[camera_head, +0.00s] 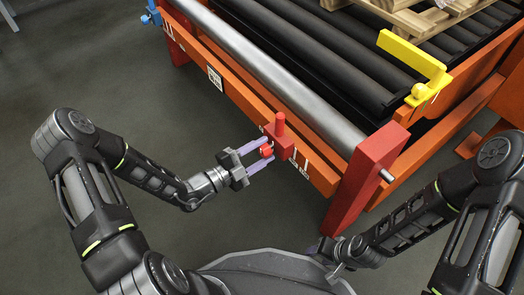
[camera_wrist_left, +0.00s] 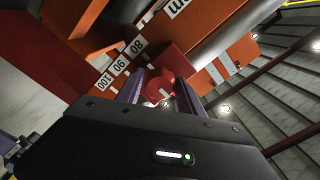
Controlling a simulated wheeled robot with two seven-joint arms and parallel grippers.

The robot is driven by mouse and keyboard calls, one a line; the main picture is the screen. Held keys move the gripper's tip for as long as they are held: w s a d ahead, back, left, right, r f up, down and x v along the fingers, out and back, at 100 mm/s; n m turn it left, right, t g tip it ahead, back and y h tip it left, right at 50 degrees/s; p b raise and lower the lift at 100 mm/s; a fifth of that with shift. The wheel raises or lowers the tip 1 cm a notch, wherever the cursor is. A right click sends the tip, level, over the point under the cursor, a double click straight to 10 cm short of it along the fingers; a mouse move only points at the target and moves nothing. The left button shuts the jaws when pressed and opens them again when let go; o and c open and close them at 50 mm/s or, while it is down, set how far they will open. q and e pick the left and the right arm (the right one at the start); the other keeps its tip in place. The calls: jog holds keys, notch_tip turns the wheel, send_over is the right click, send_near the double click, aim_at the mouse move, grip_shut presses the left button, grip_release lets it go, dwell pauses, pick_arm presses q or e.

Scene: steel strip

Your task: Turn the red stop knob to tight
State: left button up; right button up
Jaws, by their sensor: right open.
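The red stop knob (camera_head: 266,151) sits on the side of a red stop block (camera_head: 283,145) with an upright red post, mounted on the orange rail. In the left wrist view, the round knob (camera_wrist_left: 159,86) has a light mark on its face. My left gripper (camera_head: 262,151) is open, with one purple finger on each side of the knob. The fingers also flank it in the left wrist view (camera_wrist_left: 160,92). Whether either finger touches the knob is not clear. My right gripper (camera_head: 320,247) is low in the head view, far from the knob and mostly hidden.
The orange rail (camera_head: 235,90) carries white scale labels, with 80, 90 and 100 readable in the left wrist view (camera_wrist_left: 121,64). A steel roller (camera_head: 270,72) runs behind it. A red end post (camera_head: 372,170) stands to the right, with a yellow bracket (camera_head: 415,60) beyond. Open floor lies left.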

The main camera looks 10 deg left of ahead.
pick_arm(q)
grip_shut()
